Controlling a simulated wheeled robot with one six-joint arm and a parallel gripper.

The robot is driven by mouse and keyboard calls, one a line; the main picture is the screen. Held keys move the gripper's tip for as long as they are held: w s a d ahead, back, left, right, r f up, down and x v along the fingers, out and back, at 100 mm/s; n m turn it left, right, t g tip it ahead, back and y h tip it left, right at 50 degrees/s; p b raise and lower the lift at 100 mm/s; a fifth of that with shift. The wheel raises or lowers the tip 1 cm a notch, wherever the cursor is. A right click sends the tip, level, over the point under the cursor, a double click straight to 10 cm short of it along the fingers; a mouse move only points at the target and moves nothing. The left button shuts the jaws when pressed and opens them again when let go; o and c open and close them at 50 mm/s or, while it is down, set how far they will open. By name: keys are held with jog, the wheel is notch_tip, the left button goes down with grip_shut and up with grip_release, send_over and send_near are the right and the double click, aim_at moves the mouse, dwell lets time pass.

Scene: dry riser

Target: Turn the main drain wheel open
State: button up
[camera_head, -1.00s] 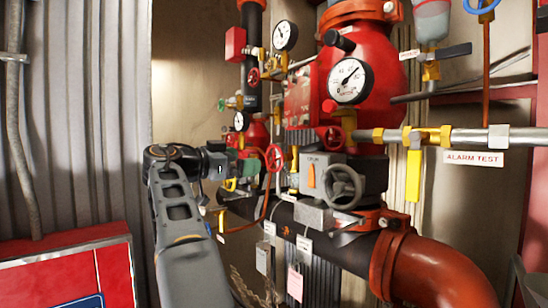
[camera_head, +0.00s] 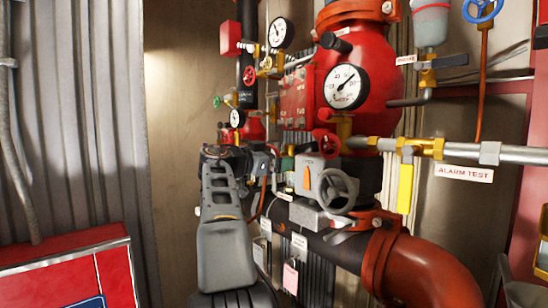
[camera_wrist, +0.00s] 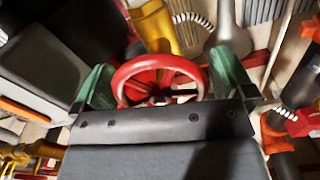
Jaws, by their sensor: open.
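A red handwheel (camera_wrist: 160,62) sits between the fingers of my gripper (camera_wrist: 163,82) in the wrist view. The two green fingertips stand apart, one on each side of the rim. The gripper is open, and I cannot tell whether either finger touches the rim. The lower part of the wheel is hidden behind the gripper body. In the head view my arm covers this wheel and most of the gripper. No readable label shows which wheel is the main drain. A grey handwheel (camera_head: 335,190) with an orange indicator beside it is right of my arm.
A large red valve body with a gauge (camera_head: 345,86) stands behind. The alarm test pipe (camera_head: 475,151) runs to the right. Hanging tags (camera_head: 290,275) and an orange elbow (camera_head: 425,272) are below. A red cabinet (camera_head: 70,270) is lower left.

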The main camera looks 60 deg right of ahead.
jog(key=c, duration=0.8)
